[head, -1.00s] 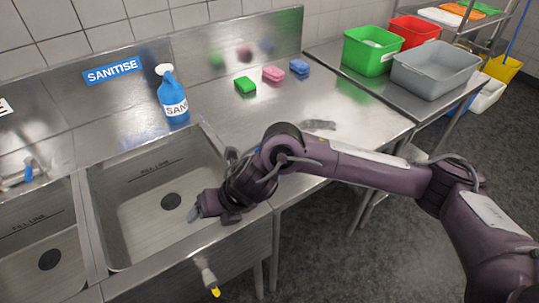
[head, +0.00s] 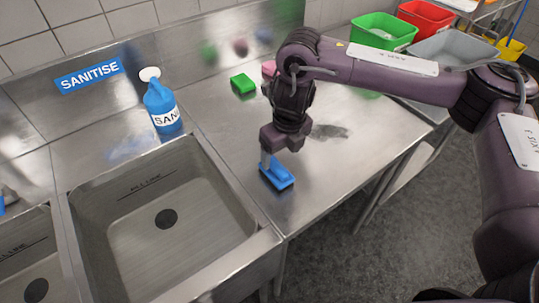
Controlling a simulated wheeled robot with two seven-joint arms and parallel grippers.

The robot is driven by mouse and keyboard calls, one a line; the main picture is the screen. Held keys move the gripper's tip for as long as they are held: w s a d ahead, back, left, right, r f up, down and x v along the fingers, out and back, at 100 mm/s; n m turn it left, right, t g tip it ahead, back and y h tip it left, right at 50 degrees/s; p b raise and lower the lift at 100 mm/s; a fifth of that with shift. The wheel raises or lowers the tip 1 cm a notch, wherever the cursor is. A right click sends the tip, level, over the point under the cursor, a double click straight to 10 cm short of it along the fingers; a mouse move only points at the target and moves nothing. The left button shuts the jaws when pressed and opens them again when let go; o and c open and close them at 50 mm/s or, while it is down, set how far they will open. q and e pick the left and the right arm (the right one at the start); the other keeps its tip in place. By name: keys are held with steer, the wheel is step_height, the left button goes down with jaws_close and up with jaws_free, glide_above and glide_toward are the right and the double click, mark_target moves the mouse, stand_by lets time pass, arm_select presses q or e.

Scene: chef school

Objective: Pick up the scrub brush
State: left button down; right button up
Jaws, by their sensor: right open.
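A blue scrub brush (head: 278,175) lies on the steel worktop just right of the sink, near its front edge. My right gripper (head: 270,158) points down directly above the brush. One pale fingertip shows at the brush's back left end; the other finger is hidden, and I cannot tell whether the fingers touch it. The right gripper is open. My left gripper is not in view.
The sink (head: 135,205) is left of the brush. A blue spray bottle (head: 162,105) stands behind it. A green sponge (head: 243,83) and a partly hidden pink sponge (head: 268,68) lie at the back. Green (head: 383,32), red and grey tubs stand back right.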

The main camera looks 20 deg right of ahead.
mark_target(276, 166)
steer(key=shift+w+f, duration=0.1)
steer(key=shift+w, duration=0.2)
steer(key=shift+f, duration=0.3)
steer(key=f, duration=0.3)
steer(key=shift+s+a, duration=0.15)
steer(key=shift+a, duration=0.15)
steer(key=f, duration=0.2)
steer(key=shift+w+a+f, duration=0.2)
steer(key=shift+w+f, duration=0.1)
steer(key=shift+w, duration=0.05)
steer(key=shift+w+f+b, duration=0.1)
steer(key=shift+f+b, duration=0.2)
steer(key=shift+f, duration=0.15)
steer(key=c, duration=0.6)
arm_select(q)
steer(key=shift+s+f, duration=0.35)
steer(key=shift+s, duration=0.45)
arm_select(e)
steer(key=c, duration=0.5)
steer(key=shift+o, duration=0.2)
steer(key=shift+r, duration=0.1)
